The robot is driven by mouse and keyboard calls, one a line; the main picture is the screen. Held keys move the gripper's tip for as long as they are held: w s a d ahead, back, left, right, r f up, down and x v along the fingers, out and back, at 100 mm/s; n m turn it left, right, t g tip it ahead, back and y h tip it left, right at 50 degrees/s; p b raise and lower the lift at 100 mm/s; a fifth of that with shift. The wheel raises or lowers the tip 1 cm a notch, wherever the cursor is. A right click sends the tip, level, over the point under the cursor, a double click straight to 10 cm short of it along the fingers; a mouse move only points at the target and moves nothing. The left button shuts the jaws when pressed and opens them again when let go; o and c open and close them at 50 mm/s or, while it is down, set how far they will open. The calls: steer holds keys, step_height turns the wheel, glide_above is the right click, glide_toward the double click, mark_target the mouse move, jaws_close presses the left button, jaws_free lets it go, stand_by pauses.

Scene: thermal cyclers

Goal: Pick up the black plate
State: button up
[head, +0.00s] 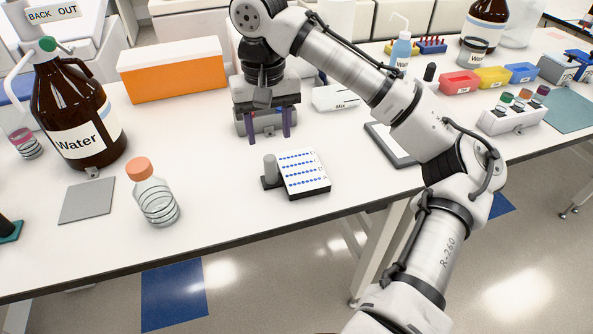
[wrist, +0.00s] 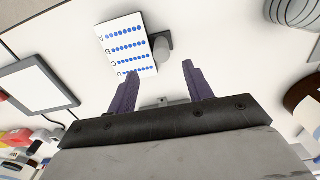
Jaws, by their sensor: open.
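A small plate (head: 306,173) with a white top, rows of blue dots and dark sides lies flat on the white bench. It is the only thing like a black plate that I can make out. A grey cylinder on a dark base (head: 270,174) adjoins its left side. In the wrist view the plate (wrist: 126,45) shows rows lettered A to D, just beyond the left fingertip in the picture. My gripper (head: 269,138) points down behind the plate in the head view, apart from it. Its purple fingers (wrist: 160,72) are spread with nothing between them.
A glass bottle with an orange cap (head: 154,195) and a brown Water bottle (head: 75,125) stand to the left. An orange box (head: 172,70) is behind. A dark-framed tablet (head: 391,145) lies right of the plate.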

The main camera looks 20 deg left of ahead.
mark_target(270, 157)
step_height(270, 157, down, 9)
steer(key=shift+s+a+f+p, duration=0.1)
steer(key=shift+f+p, duration=0.1)
steer(key=shift+p, duration=0.45)
steer(key=shift+c, duration=0.2)
steer(key=c, duration=1.1)
steer(key=shift+o, duration=0.2)
steer(key=shift+r, duration=0.1)
